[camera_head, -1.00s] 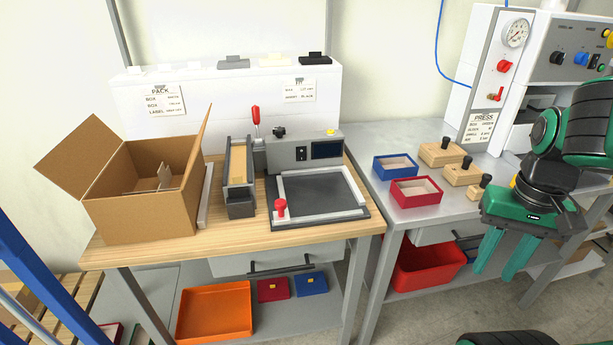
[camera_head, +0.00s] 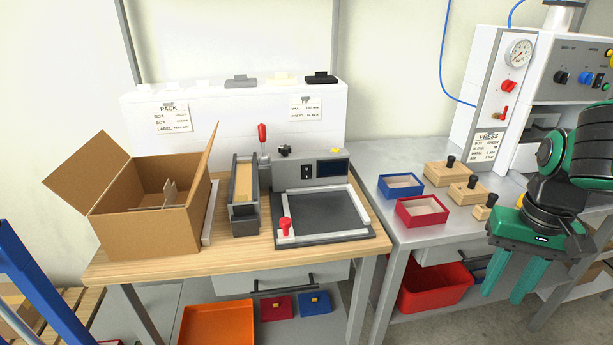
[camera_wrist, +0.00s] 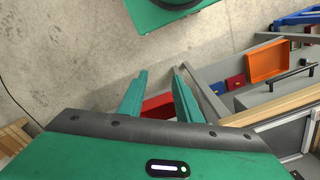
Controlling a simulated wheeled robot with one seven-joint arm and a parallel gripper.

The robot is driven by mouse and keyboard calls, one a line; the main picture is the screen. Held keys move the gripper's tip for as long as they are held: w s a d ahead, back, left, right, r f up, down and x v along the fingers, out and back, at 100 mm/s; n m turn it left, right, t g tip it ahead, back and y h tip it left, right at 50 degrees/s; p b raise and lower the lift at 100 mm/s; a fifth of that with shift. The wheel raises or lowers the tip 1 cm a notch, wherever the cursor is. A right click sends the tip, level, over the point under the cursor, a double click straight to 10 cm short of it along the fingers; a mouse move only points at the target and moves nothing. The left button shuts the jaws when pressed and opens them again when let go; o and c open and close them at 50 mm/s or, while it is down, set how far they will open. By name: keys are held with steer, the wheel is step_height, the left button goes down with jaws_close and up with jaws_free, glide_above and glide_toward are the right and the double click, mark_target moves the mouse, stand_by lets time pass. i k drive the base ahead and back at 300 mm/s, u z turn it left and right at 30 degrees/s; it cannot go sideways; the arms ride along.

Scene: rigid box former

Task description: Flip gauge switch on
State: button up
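A grey gauge-like unit (camera_head: 311,170) stands on the wooden table, with a dark screen (camera_head: 330,168) on its front panel. A small black switch (camera_head: 306,172) sits left of the screen; its position is too small to tell. My gripper (camera_head: 512,280) hangs at the right, in front of the neighbouring grey bench and well away from the switch. Its two green fingers point down, apart and empty. The wrist view also shows the open fingers (camera_wrist: 160,92) above the floor; the switch is not seen there.
The grey bench holds a blue tray (camera_head: 401,186), a red tray (camera_head: 422,211) and wooden blocks (camera_head: 444,174). A press with a dial (camera_head: 518,53) stands behind.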

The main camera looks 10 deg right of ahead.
mark_target(306, 169)
steer(key=k, duration=1.35)
steer(key=u, duration=0.35)
steer(key=i, duration=1.9)
steer(key=z, duration=0.35)
